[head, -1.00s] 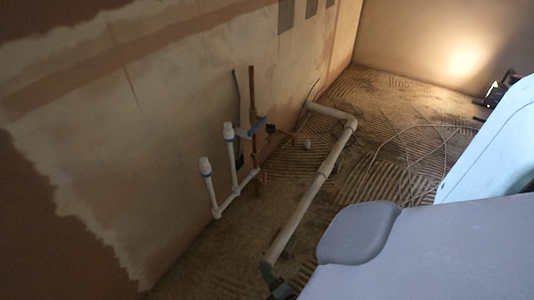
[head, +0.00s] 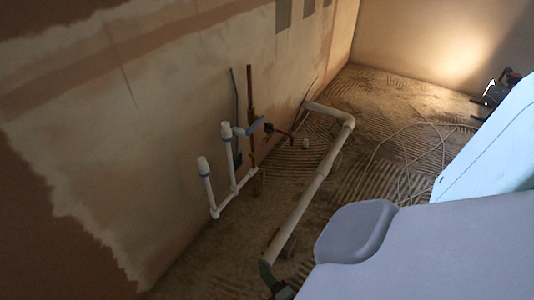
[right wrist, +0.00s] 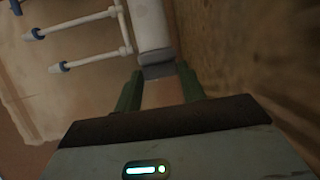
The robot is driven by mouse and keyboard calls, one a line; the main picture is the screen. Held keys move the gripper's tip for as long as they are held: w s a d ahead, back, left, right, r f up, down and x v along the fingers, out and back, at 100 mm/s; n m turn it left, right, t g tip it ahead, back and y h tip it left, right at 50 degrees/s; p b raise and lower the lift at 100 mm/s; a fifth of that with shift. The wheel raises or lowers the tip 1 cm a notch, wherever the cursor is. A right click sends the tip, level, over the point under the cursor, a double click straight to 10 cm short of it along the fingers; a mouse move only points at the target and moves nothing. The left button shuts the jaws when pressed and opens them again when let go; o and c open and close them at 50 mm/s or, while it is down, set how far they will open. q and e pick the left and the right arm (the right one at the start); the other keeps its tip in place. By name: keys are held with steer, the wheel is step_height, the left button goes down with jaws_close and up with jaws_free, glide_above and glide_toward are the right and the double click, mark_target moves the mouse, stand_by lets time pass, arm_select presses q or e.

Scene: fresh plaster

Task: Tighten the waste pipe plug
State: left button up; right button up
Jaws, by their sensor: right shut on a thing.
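The large white waste pipe (head: 297,215) runs low along the wall, and its near end meets my right gripper (head: 267,270). In the right wrist view the waste pipe (right wrist: 149,24) comes down to a grey plug (right wrist: 157,58) on its end. The green fingers of my right gripper (right wrist: 160,76) are on either side of this plug, shut on it. The plug is hidden by the gripper in the head view. My left gripper is out of view.
Two thin white upright pipes (head: 228,155) with blue rings stand by the wall, left of the waste pipe. A copper pipe (head: 251,100) rises behind them. A loose cable (head: 405,150) lies on the ridged floor (head: 385,105). A black and red object (head: 497,86) lies at far right.

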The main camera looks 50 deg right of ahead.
stand_by(0.4)
steer(key=o, duration=1)
steer(key=shift+p+v, duration=1)
steer(key=shift+v, duration=2.85)
steer(key=shift+c, duration=0.4)
